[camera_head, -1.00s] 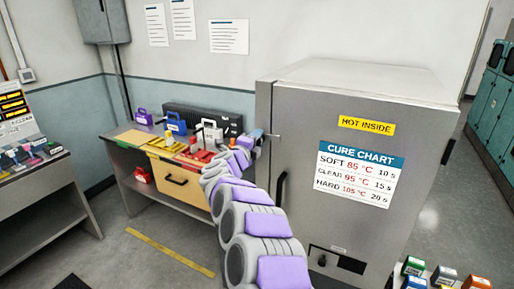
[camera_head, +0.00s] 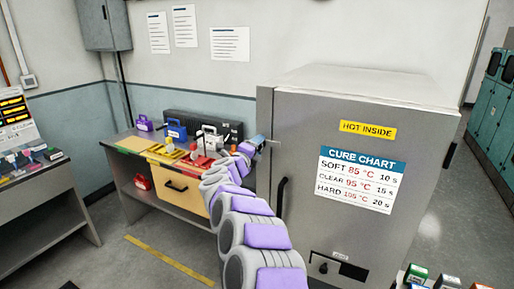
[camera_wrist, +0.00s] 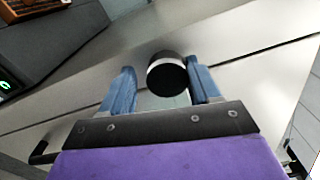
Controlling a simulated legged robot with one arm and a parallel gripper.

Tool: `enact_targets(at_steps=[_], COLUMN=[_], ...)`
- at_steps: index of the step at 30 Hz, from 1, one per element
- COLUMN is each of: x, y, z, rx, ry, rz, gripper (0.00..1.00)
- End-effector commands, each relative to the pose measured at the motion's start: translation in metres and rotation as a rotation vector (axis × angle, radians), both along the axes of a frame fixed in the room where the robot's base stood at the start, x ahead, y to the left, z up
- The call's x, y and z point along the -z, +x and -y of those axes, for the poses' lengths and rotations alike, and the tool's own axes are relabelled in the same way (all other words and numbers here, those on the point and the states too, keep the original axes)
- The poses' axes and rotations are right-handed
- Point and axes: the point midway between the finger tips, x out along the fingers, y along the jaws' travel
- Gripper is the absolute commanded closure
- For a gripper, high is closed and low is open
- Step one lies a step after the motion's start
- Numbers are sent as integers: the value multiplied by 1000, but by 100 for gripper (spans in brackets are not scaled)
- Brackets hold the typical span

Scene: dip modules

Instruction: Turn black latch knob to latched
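A round black knob with a silver rim (camera_wrist: 167,75) shows in the wrist view, between the two blue fingers of my gripper (camera_wrist: 160,68). The fingers are apart. The knob is close to the right finger, with a gap to the left one; I cannot tell whether it is touched. In the head view my gripper (camera_head: 257,143) is at the upper left edge of the grey cabinet (camera_head: 300,115), and the knob there cannot be made out. A small dark knob (camera_head: 322,268) sits low on the cabinet front, away from my gripper; which one is the latch knob is unclear.
The cabinet door has a dark vertical handle (camera_head: 281,195) just right of my arm. A bench (camera_head: 125,140) with coloured boxes and trays stands behind left. Small containers (camera_head: 417,274) stand at the lower right. The floor at left is mostly clear.

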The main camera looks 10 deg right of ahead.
Motion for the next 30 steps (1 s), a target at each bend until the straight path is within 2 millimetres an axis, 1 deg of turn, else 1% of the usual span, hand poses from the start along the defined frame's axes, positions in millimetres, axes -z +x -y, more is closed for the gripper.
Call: enact_targets(at_steps=[1, 3, 10, 14, 17, 23, 30], x=[1, -1, -4, -5, -6, -6, -5], y=[0, 0, 0, -4, -10, -31, -61], z=[0, 0, 1, -2, -7, -24, -46], rx=[1, 0, 0, -1, -1, -4, -2], ry=[1, 0, -1, 0, 2, 0, -1], rz=[-1, 1, 6, 4, 7, 6, 3], gripper=[36, 31, 31, 31, 31, 31, 31])
